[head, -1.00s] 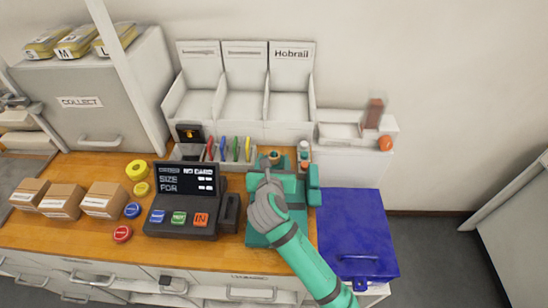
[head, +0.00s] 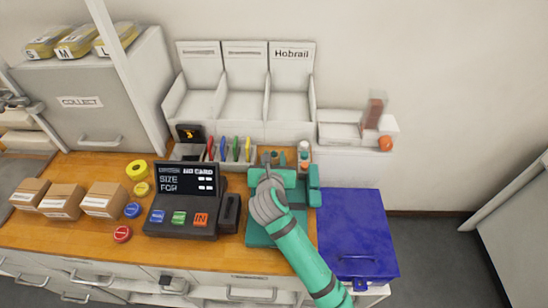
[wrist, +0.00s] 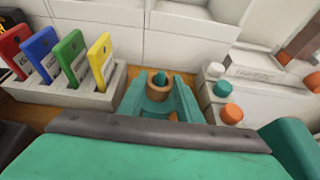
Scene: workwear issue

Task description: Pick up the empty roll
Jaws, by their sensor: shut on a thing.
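The empty roll (wrist: 159,84) is a short brown cardboard tube, seen in the wrist view with its open top facing up and something teal showing in its opening. My gripper (wrist: 160,98) is shut on it, with one teal finger on each side. In the head view my gripper (head: 274,158) is at the back of a teal machine (head: 257,236) on the wooden counter. There the roll is mostly hidden by my fingers. I cannot tell whether the roll is clear of its support.
A holder (wrist: 75,92) with several coloured cards is left of my gripper. A black terminal (head: 183,200) is left of the machine, a blue bin (head: 357,230) right. White compartments (head: 245,95) rise behind.

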